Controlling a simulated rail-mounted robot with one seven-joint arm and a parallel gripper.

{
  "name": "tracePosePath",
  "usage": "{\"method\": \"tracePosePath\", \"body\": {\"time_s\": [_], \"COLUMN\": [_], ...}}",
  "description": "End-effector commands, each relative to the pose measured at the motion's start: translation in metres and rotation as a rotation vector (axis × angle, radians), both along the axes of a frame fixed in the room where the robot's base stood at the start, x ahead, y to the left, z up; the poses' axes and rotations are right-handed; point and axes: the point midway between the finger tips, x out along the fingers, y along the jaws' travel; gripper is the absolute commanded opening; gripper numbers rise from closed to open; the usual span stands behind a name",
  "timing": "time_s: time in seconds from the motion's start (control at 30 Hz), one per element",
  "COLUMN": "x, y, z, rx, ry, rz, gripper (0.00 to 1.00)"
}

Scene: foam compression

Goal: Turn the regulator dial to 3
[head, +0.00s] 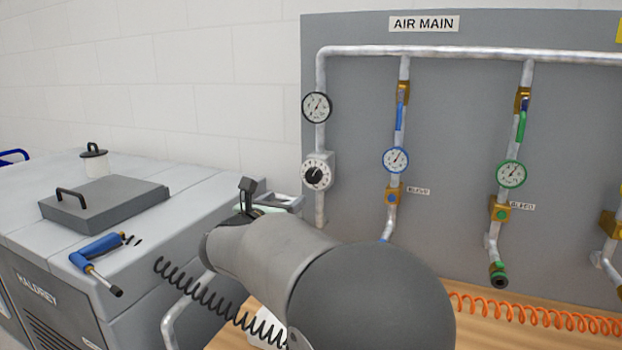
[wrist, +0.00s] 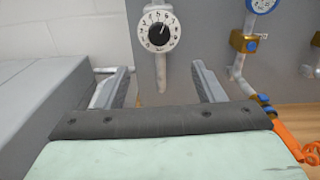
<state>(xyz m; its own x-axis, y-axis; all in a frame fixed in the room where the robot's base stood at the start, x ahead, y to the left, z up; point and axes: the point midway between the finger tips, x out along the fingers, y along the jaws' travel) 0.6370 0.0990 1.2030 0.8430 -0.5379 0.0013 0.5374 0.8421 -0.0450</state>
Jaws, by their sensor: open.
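The regulator dial (head: 317,175) is a black knob on a white numbered face, on a grey box on the left pipe of the panel. In the wrist view the dial (wrist: 159,33) is upper centre, beyond the fingertips; its numbers are too small to read surely. My gripper (wrist: 160,85) is open and empty, its two fingers apart, below and in front of the dial and not touching it. In the head view my gripper (head: 255,195) is mostly hidden behind my arm, lower left of the dial.
A gauge (head: 317,106) sits above the dial. Blue-handled (head: 400,115) and green-handled (head: 521,125) valve lines are to the right. A grey machine (head: 180,215) with a blue-handled tool (head: 97,250) stands left. An orange coiled hose (head: 530,312) lies on the wooden bench.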

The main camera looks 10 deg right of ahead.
Motion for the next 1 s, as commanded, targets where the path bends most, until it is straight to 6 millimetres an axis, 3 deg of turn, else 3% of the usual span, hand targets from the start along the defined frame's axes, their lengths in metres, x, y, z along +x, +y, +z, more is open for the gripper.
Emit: {"method": "tracePosePath", "body": {"time_s": [0.6, 0.8, 1.0], "x": [0.108, 0.130, 0.139], "y": [-0.069, -0.084, -0.089], "z": [0.003, 0.002, 0.000], "rx": [-0.006, -0.005, -0.004], "ry": [0.005, 0.005, 0.004], "rz": [0.001, 0.002, 0.003], "gripper": [0.62, 0.62, 0.62]}}
